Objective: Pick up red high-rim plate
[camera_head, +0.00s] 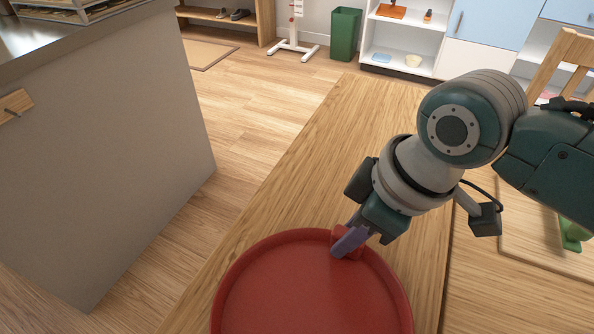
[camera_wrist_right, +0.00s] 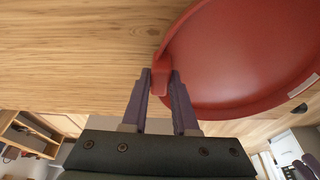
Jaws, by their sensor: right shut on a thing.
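The red high-rim plate (camera_head: 310,290) is at the bottom middle of the head view, over the near part of the wooden table; its lower edge is cut off by the frame. My right gripper (camera_head: 345,243) is at the plate's far rim, with its purple fingers at a raised tab there. In the right wrist view the fingers (camera_wrist_right: 165,88) are shut on the plate's (camera_wrist_right: 240,55) rim tab, one on each side. I cannot tell whether the plate rests on the table or is just above it.
The wooden table (camera_head: 330,130) is bare beyond the plate. A grey counter (camera_head: 100,150) stands to the left, with a gap of floor between. A wooden chair (camera_head: 572,60) is at the upper right. A green bin (camera_head: 345,34) and shelves stand far back.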

